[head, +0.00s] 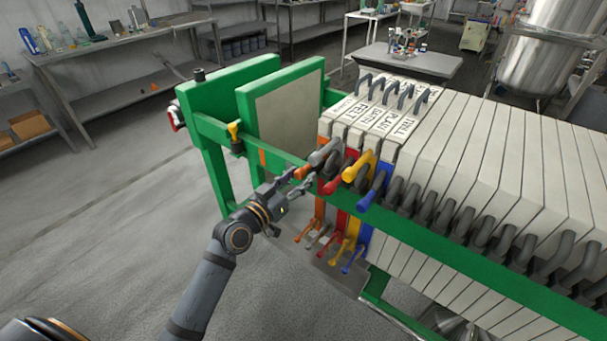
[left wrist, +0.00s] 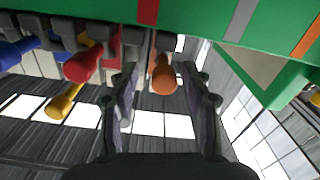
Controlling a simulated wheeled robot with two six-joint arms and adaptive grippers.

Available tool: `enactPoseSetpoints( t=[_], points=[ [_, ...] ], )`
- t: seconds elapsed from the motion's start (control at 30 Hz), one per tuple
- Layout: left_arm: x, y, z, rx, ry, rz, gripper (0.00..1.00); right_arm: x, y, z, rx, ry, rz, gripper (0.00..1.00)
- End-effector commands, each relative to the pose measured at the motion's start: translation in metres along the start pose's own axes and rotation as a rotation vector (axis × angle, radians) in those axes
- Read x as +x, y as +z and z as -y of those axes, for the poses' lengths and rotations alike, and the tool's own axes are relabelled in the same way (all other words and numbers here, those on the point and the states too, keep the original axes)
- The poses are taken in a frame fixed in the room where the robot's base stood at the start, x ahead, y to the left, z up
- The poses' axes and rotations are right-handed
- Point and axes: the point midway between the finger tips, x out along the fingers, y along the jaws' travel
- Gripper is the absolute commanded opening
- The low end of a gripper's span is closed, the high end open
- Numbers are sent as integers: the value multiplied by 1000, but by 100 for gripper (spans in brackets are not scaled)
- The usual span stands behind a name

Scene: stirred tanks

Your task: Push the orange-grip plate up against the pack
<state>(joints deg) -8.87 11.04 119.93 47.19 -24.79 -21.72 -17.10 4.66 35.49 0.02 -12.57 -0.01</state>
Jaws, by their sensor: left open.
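The orange-grip plate (head: 331,121) is the leftmost pale plate in the row, with its orange grip (head: 303,173) sticking out over the green rail. The pack (head: 470,150) is the row of pale plates to its right. The plate looks close to its neighbours, but I cannot tell whether they touch. My left gripper (head: 298,182) is open beside the orange grip. In the left wrist view the orange grip (left wrist: 163,78) lies between the two spread fingers (left wrist: 165,105), with no clear contact. My right gripper is not in view.
Red (head: 333,185), yellow (head: 356,168) and blue (head: 371,191) grips stick out just right of the gripper. The green rail (head: 450,236) runs along the row. A green end plate with a pale face (head: 287,112) stands left, across an open gap.

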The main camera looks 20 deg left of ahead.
Motion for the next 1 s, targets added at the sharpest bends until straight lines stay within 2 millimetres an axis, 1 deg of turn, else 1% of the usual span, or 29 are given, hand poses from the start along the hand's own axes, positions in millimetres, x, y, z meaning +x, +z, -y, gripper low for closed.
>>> enactPoseSetpoints(
  t=[0.03,0.13,0.2,0.3,0.43,0.83,0.87,0.93,0.97,1.0],
  points=[
    [-12,2,0,5,1,6,49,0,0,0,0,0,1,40],
    [-32,2,-1,5,4,7,49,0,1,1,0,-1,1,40],
    [-42,2,0,5,0,6,49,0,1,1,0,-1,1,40],
    [-50,1,0,2,1,3,49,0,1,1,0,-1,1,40],
    [-54,1,-1,-1,3,2,49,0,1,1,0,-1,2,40],
    [-54,1,0,-2,1,2,49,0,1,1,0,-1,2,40],
    [-54,3,2,-2,-4,6,49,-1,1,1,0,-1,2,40],
    [-52,17,14,-3,-32,34,49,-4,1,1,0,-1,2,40],
    [-52,27,22,-3,-52,54,49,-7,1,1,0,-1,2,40],
    [-52,46,37,-5,-87,91,49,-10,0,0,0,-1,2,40]
  ],
)
